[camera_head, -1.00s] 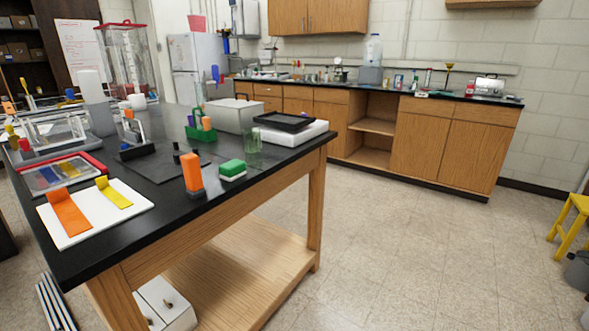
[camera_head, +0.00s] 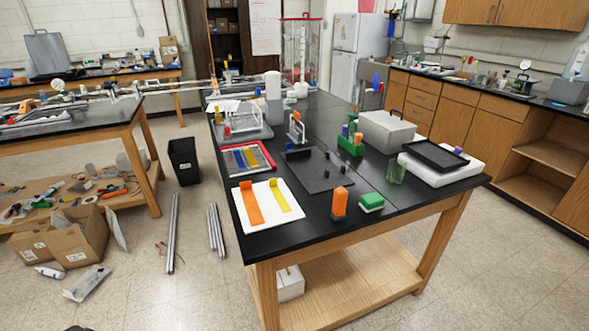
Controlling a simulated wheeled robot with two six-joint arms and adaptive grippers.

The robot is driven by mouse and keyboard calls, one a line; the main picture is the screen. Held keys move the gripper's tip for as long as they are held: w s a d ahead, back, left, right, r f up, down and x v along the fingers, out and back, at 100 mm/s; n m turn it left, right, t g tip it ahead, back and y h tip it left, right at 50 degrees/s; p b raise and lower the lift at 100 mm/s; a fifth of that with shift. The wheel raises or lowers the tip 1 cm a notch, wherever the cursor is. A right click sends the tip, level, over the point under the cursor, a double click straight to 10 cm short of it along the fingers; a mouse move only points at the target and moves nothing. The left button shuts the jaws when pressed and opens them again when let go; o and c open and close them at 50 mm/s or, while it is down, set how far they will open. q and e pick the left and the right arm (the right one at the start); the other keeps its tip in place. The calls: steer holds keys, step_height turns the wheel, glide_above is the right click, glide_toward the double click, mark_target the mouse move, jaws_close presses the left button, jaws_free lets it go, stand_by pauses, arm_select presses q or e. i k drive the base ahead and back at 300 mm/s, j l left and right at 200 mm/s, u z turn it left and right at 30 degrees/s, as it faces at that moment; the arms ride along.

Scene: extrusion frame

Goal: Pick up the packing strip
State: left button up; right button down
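I cannot tell for sure which thing is the packing strip. A pale flat strip (camera_head: 117,228) leans beside an open cardboard box (camera_head: 78,237) on the floor at the left. A greyish flat piece (camera_head: 87,283) lies on the floor in front of the box, and a small white tube-like item (camera_head: 50,272) lies to its left. Neither of my grippers is in view.
A black-topped table (camera_head: 300,232) stands in the middle, with trays and blocks on it. A cluttered bench (camera_head: 75,134) is at the left. A black bin (camera_head: 184,161) and metal bars (camera_head: 173,235) are on the floor between them.

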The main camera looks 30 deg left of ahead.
mark_target(253, 212)
steer(key=k+j+u, duration=0.1)
steer(key=u, duration=1.1)
steer(key=i+l+u, duration=0.1)
steer(key=u, duration=0.15)
